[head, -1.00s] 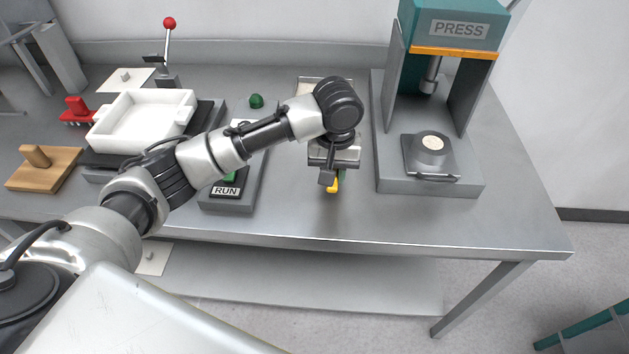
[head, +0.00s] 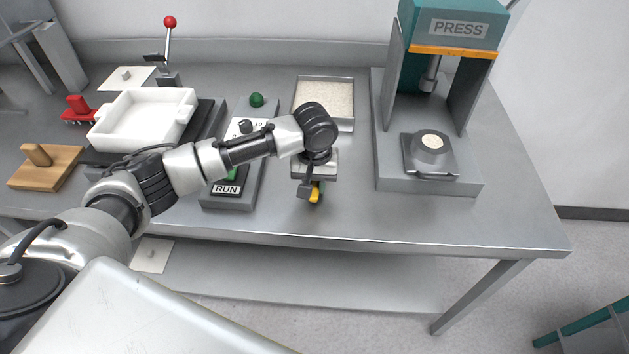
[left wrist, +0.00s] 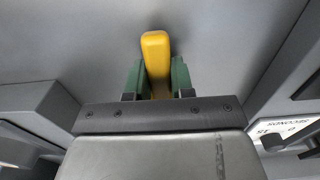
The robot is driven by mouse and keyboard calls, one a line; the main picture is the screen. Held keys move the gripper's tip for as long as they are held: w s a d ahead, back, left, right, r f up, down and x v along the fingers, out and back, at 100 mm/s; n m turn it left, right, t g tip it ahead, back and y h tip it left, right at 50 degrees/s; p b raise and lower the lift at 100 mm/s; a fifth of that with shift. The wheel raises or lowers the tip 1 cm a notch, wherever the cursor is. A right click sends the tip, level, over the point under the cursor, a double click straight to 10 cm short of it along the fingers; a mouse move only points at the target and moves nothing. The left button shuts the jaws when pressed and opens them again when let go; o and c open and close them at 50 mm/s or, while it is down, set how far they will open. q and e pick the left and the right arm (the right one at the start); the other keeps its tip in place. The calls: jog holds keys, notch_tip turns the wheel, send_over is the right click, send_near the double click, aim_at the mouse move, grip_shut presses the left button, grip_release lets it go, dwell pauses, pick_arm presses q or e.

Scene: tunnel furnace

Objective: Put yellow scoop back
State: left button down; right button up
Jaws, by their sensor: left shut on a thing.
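The yellow scoop (head: 317,197) shows only as a small yellow piece under my left gripper (head: 310,190) in the head view. In the left wrist view, its yellow handle (left wrist: 156,48) stands between the two green fingers of my left gripper (left wrist: 158,78), which is shut on it. The rest of the scoop is hidden. Gripper and scoop are over the front part of the table, between the RUN control box and the press. I cannot tell whether the scoop touches the tabletop. My right gripper is not in view.
A tray of pale granules (head: 353,112) lies just behind my left gripper. The press (head: 388,130) stands to the right, the RUN box (head: 213,203) to the left. A white dish (head: 118,142), a wooden block (head: 28,178) and a red-knobbed lever (head: 168,45) are further left.

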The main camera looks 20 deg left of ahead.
pick_arm(q)
jog(key=c, duration=1)
grip_release()
notch_tip(320, 180, up, 12)
jog(key=shift+r, duration=0.1)
